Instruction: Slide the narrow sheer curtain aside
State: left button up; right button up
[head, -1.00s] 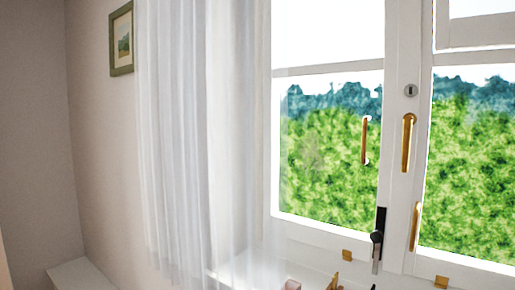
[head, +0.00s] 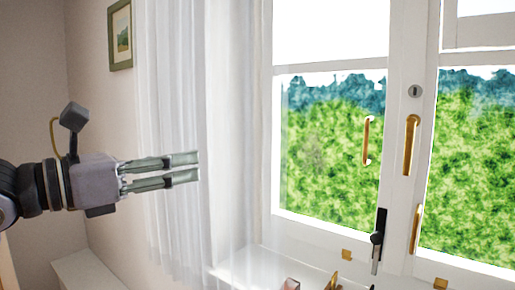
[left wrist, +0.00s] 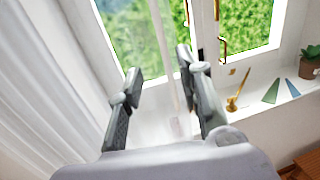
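The white sheer curtain (head: 172,85) hangs in soft vertical folds at the left of the window. Its right part is thinner and see-through, beside the window frame. It also fills the left of the left wrist view (left wrist: 38,85). My left gripper (head: 194,169) lies across the front of the curtain in the head view, pointing right, fingers parted. In the left wrist view the fingers (left wrist: 160,64) are clearly apart, with a pale vertical strip between them; I cannot tell whether that is curtain or window part. I see no cloth clearly pinched. My right gripper is not in view.
The window frame (head: 398,160) with a brass handle (head: 410,143) and a black latch (head: 378,232) stands right of the curtain. Below is a sill (head: 262,270) with small objects. A potted plant (left wrist: 312,62) sits at right. A picture (head: 120,36) hangs left.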

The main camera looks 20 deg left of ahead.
aim_at(258, 151)
pick_arm(q)
jog(key=p+x, duration=0.8)
jog(key=x, duration=0.9)
jog(key=shift+d, duration=0.1)
jog(key=shift+c, duration=0.5)
grip_shut()
